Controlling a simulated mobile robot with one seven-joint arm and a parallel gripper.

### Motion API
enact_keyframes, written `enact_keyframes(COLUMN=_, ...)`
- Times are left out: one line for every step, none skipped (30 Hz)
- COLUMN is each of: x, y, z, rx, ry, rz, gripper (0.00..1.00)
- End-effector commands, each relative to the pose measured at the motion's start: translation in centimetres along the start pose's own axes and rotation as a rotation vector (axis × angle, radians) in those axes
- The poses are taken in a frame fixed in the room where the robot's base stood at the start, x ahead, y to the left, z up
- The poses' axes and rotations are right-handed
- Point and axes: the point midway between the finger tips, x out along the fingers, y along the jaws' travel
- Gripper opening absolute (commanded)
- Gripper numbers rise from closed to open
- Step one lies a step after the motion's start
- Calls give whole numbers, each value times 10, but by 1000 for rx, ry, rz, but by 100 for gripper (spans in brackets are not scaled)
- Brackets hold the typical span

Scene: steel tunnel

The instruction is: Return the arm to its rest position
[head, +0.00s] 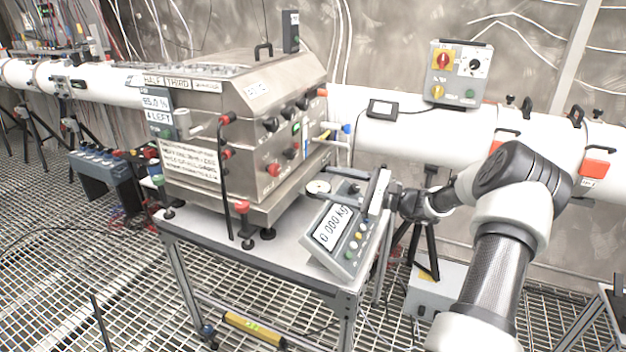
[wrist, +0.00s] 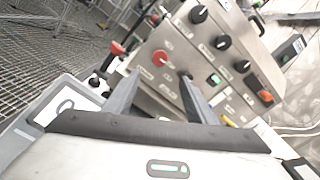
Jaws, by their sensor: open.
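My arm (head: 505,245) reaches in from the lower right of the head view, bent at a dark joint, with its end beside the right edge of the metal table. My gripper (wrist: 160,90) is open and empty in the wrist view, its two fingers apart and pointing toward the steel machine (wrist: 205,50). The steel machine with knobs and red buttons (head: 290,125) stands on the table (head: 190,222), just left of my gripper.
A scale display reading 0.000 kg (head: 335,230) stands at the table's right front, close to my gripper. A white pipe (head: 390,140) with a control box (head: 457,75) runs behind. Grating floor lies open at front left.

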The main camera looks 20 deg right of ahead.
Motion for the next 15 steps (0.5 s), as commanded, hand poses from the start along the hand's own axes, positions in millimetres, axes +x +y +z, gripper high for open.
enact_keyframes(x=-7, y=0, z=0, rx=0, ry=0, rz=0, gripper=51)
enact_keyframes(x=-10, y=0, z=0, rx=1, ry=0, rz=0, gripper=51)
enact_keyframes(x=-14, y=0, z=0, rx=1, ry=1, rz=-1, gripper=51)
enact_keyframes(x=-16, y=0, z=0, rx=1, ry=1, rz=-1, gripper=51)
enact_keyframes(x=-17, y=0, z=0, rx=1, ry=1, rz=-1, gripper=51)
enact_keyframes(x=-19, y=0, z=0, rx=1, ry=0, rz=-1, gripper=51)
enact_keyframes(x=-19, y=0, z=0, rx=1, ry=0, rz=0, gripper=51)
enact_keyframes(x=-20, y=0, z=0, rx=1, ry=0, rz=0, gripper=51)
enact_keyframes(x=-20, y=0, z=0, rx=1, ry=-1, rz=0, gripper=51)
enact_keyframes(x=-20, y=0, z=0, rx=1, ry=-1, rz=0, gripper=51)
enact_keyframes(x=-20, y=0, z=0, rx=1, ry=-1, rz=0, gripper=51)
enact_keyframes(x=-20, y=0, z=0, rx=1, ry=-1, rz=0, gripper=51)
enact_keyframes(x=-20, y=0, z=0, rx=1, ry=-1, rz=0, gripper=51)
enact_keyframes(x=-20, y=0, z=0, rx=1, ry=-1, rz=0, gripper=51)
enact_keyframes(x=-20, y=0, z=0, rx=1, ry=-1, rz=0, gripper=51)
